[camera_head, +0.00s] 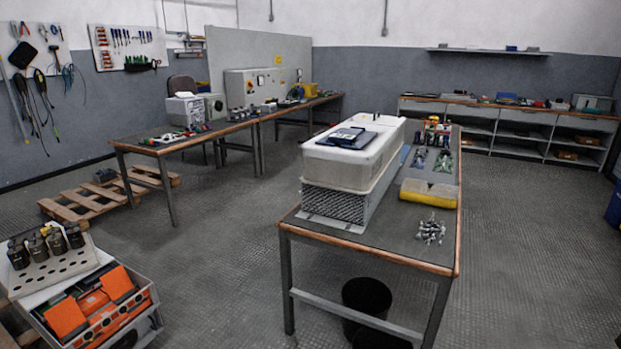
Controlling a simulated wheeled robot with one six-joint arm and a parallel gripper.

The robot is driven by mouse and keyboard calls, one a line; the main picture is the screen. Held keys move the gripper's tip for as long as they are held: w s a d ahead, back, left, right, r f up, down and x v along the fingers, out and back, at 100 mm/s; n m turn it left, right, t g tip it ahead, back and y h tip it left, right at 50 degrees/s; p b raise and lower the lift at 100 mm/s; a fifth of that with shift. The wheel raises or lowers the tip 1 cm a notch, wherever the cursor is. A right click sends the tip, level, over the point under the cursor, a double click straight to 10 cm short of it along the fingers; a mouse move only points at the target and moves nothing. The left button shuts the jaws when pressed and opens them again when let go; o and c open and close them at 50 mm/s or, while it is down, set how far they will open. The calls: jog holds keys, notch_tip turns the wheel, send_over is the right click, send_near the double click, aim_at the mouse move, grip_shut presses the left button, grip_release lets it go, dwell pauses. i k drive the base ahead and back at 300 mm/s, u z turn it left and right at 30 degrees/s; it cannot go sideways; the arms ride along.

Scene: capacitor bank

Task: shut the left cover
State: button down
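A long white housing (356,152) with a perforated metal lower section (335,204) stands on the near table. A dark blue flat object (346,138) lies on top of it. I cannot tell which part is the left cover, or whether any cover stands open. My gripper is not in view.
At lower left are a rack with dark cylinders (48,266) and a crate (112,318) with orange pieces. Floor between is clear.

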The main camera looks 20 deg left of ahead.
aim_at(65, 317)
jog(key=i, duration=1.15)
jog(key=u, duration=2.55)
jog(key=i, duration=2.8)
jog(key=u, duration=0.6)
